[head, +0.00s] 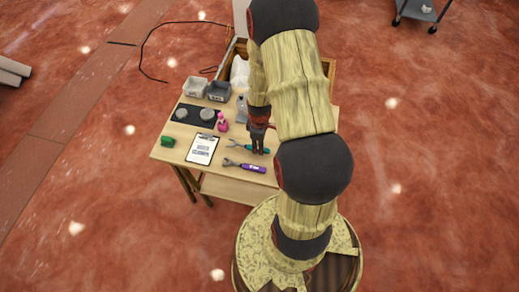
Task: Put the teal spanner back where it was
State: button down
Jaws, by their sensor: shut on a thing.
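The teal spanner (247,148) is at the front part of the wooden table, with its grey open end to the left and its teal handle to the right. My gripper (259,151) points down over the handle and is shut on it. The fingers hide part of the handle. I cannot tell whether the spanner touches the tabletop or is slightly above it. A purple-handled spanner (250,168) lies just in front of it, roughly parallel.
A clipboard (202,149) lies left of the spanners, with a green item (168,141) beyond it. Behind are a pink bottle (222,123), a dark mat (193,112) with round grey items, and two bins (195,87). My arm covers the table's right side.

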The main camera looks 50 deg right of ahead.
jog(key=shift+f, duration=0.95)
jog(key=shift+f+b, duration=0.2)
jog(key=shift+b, duration=0.1)
jog(key=c, duration=1.7)
grip_release()
jog(key=shift+s, duration=0.1)
jog(key=shift+r, duration=0.2)
